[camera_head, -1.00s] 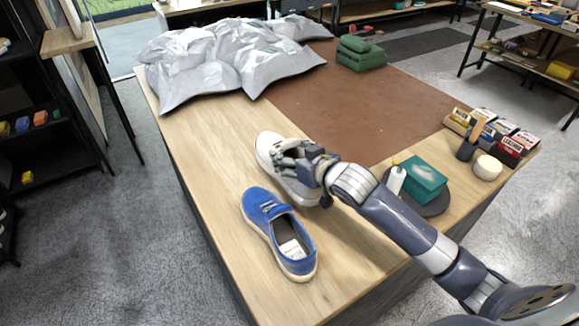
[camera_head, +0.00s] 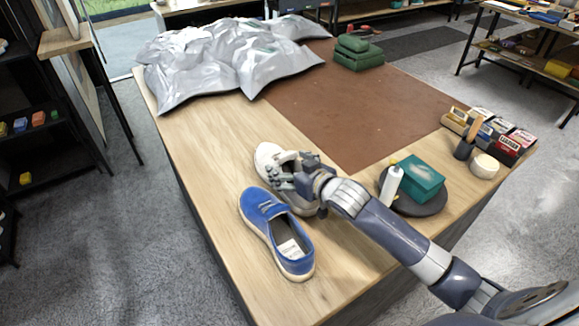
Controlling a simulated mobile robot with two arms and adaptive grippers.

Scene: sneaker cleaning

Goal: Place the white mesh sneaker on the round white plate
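The white mesh sneaker (camera_head: 266,155) is in the middle of the table, its toe pointing up-left. My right gripper (camera_head: 284,177) lies across its middle and hides much of its upper and heel. The fingers appear closed on it, though their tips are partly hidden. Whether the sole touches the table is unclear. No round white plate is seen; a round dark plate (camera_head: 434,205) at the right bears a teal box (camera_head: 422,177) and a white bottle (camera_head: 391,186). My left gripper is out of view.
A blue sneaker (camera_head: 262,212) stands close beside the white one, nearer the front. A brown mat (camera_head: 345,115) covers the table's middle. Grey bags (camera_head: 225,62) and green folded cloths (camera_head: 358,55) lie at the back. Small boxes (camera_head: 510,140) and a round white jar (camera_head: 485,166) stand right.

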